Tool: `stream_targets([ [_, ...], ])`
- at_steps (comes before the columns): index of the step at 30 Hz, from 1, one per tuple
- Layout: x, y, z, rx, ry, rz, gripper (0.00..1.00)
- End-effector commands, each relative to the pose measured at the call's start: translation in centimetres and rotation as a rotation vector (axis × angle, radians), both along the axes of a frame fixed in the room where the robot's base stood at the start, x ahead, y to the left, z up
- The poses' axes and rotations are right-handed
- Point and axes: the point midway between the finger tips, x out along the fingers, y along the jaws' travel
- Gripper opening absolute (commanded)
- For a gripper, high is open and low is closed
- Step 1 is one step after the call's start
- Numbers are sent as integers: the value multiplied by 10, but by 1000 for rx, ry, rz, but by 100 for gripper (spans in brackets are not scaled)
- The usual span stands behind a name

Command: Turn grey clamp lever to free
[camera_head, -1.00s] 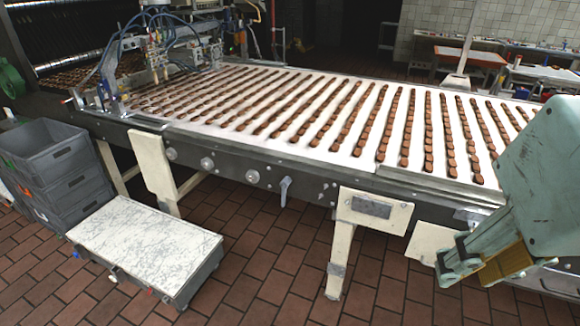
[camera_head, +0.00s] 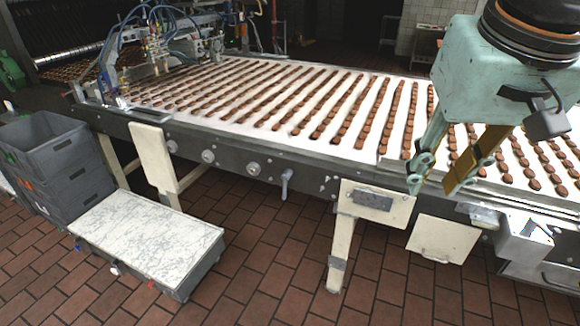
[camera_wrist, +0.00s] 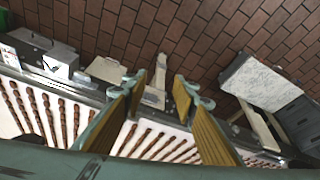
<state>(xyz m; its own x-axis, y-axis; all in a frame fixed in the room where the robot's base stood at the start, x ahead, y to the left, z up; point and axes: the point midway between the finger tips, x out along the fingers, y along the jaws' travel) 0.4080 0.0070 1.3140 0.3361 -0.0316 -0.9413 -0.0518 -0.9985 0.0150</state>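The grey clamp lever (camera_head: 286,182) hangs from the dark side rail of the conveyor in the head view, with its handle pointing down. My gripper (camera_head: 430,187) is to the right of the lever, in front of the conveyor's near edge, apart from the lever. In the wrist view my gripper (camera_wrist: 160,88) has its two yellow-padded fingers spread, with nothing held between them. I cannot make out the lever clearly in the wrist view.
The conveyor belt (camera_head: 300,88) carries rows of brown pieces. Round knobs (camera_head: 208,156) sit left of the lever. A cream panel (camera_head: 398,203) and a grey box (camera_head: 522,238) are on the right. Stacked grey crates (camera_head: 60,150) and a white-topped platform (camera_head: 145,232) stand left. Floor below the lever is clear.

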Motion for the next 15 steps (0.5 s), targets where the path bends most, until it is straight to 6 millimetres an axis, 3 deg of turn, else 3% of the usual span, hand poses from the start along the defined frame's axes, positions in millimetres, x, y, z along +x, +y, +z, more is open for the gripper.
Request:
stream_targets([
  [15,112,20,-14,-8,-4,-31,26],
])
